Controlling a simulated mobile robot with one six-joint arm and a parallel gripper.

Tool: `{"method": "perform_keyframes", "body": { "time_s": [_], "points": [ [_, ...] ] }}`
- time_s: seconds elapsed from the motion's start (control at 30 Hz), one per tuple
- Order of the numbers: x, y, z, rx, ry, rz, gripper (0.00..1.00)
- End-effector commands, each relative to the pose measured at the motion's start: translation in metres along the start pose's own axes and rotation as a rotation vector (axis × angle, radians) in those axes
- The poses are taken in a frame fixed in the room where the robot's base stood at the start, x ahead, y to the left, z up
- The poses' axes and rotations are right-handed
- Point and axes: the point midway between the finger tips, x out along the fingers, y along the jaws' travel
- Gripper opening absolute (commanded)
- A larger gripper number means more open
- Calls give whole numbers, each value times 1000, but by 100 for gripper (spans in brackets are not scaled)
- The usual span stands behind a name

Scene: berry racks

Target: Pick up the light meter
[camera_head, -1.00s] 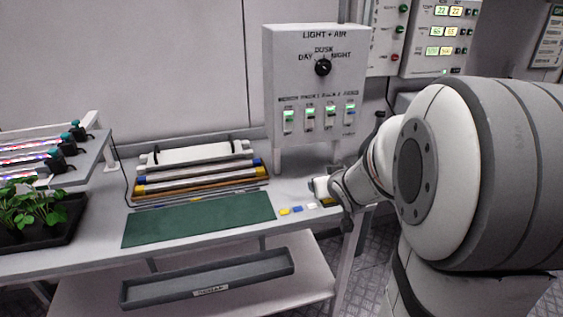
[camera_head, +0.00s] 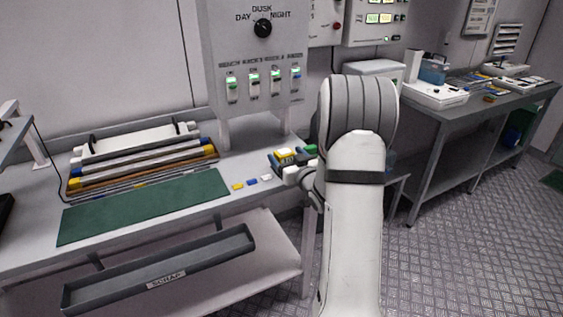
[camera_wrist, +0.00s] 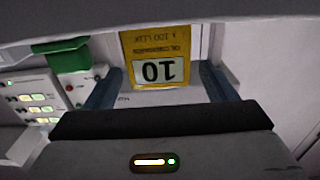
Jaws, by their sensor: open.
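The light meter (camera_wrist: 157,70) shows in the wrist view as a yellow-framed unit with an upside-down label and a "10" on a white display. It lies between the two bluish fingers of my gripper (camera_wrist: 160,85), with a gap on both sides. In the head view the yellow and white meter (camera_head: 287,153) is at the right end of the bench, right at my gripper (camera_head: 288,163). My gripper is open around or just over the meter; how deep the fingers reach is hard to tell. My wrist hides part of the spot.
A grey control box (camera_head: 255,60) with a dial stands just behind. A green mat (camera_head: 145,207) and small coloured tabs (camera_head: 251,181) lie to the left, with a stack of tubes (camera_head: 140,160) behind. A scrap tray (camera_head: 160,268) hangs below the bench's front edge. A second bench (camera_head: 432,125) stands right.

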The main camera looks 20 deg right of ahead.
Motion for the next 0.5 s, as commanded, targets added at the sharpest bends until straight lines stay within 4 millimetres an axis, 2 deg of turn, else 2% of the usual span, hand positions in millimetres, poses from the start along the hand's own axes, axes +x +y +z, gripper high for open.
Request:
{"method": "perform_keyframes", "body": {
  "time_s": [0.1,0.2,0.5],
  "points": [
    [20,-1,5,0,-1,-2,78],
    [31,0,4,0,-1,-1,78],
    [37,0,5,1,-1,1,78]
  ]
}}
